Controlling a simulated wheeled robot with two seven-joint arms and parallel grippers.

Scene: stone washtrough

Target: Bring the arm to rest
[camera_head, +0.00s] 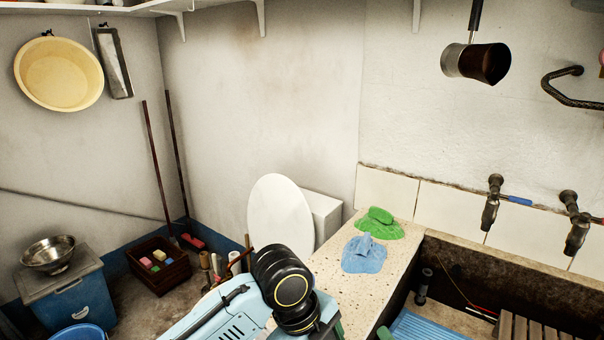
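Neither of my grippers shows in the head view, so I cannot see whether they are open or shut. A dark, rounded, ribbed part with a yellow ring stands at the bottom centre, in front of the stone ledge; I cannot tell for certain whether it belongs to my arm. A green cloth (380,223) lies crumpled on the speckled stone ledge (335,267). A light blue cloth (364,255) lies crumpled just in front of it. No gripper is seen near either cloth.
Two taps (491,202) (574,222) project over the trough at right. A white oval lid (280,222) stands behind the ledge. A wooden crate (160,267) with sponges and a blue bin (72,303) under a metal bowl (48,254) stand left. A dark pot (476,63) hangs above.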

